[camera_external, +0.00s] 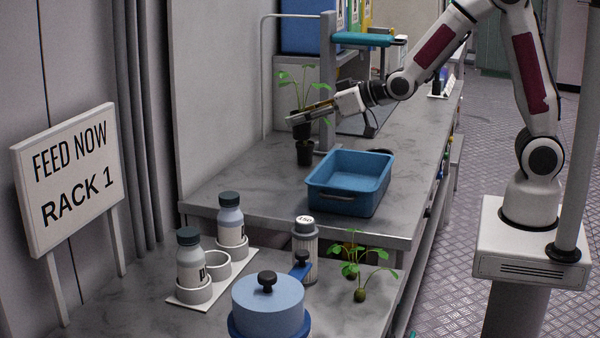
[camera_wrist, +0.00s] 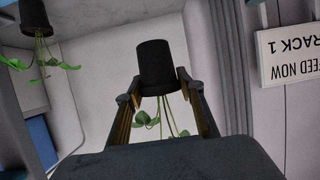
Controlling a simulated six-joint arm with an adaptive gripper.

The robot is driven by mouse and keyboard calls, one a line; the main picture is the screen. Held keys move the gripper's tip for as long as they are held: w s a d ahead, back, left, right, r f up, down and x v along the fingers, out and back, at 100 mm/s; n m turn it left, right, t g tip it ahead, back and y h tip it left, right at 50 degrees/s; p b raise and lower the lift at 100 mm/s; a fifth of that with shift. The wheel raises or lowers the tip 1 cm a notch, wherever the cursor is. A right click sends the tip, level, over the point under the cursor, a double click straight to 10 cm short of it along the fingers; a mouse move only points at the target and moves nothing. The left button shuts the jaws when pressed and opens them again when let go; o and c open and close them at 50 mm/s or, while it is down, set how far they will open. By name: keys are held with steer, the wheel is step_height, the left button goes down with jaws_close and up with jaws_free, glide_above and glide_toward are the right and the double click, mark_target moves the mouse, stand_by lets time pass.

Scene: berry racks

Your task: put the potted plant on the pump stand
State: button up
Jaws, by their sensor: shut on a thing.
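My gripper (camera_external: 297,117) is shut on a black potted plant (camera_external: 300,131), holding it upright above the back bench. In the wrist view, turned upside down, the gripper's fingers (camera_wrist: 160,91) flank the held pot (camera_wrist: 155,64) near its rim. A second black potted plant (camera_external: 304,153) stands on the bench just below; it also shows at the upper left of the wrist view (camera_wrist: 36,14). A grey upright (camera_external: 328,90) with a teal platform (camera_external: 365,39) stands behind the gripper. I cannot tell for certain whether it is the pump stand.
A blue tray (camera_external: 335,203) sits on the bench to the right. The front bench holds a bottle rack (camera_external: 190,296), a blue lidded pot (camera_external: 268,312), a white-capped container (camera_external: 304,248) and seedlings (camera_external: 360,294). A sign (camera_external: 68,178) stands left. The bench's left part is clear.

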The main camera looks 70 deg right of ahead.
steer(key=s+a+r+n+y, duration=0.1)
steer(key=s+a, duration=0.2)
steer(key=a, duration=0.6)
steer(key=s+a, duration=0.2)
steer(key=a, duration=0.6)
steer(key=s+a+f+n+y, duration=0.1)
steer(key=s+a+f+y, duration=0.1)
steer(key=s+a, duration=1.1)
step_height(320, 180, down, 12)
steer(key=shift+w+d, duration=0.15)
steer(key=shift+d, duration=0.1)
steer(key=shift+g, duration=0.3)
steer(key=shift+f, duration=2.8)
steer(key=shift+f, duration=2.1)
steer(key=shift+f, duration=0.15)
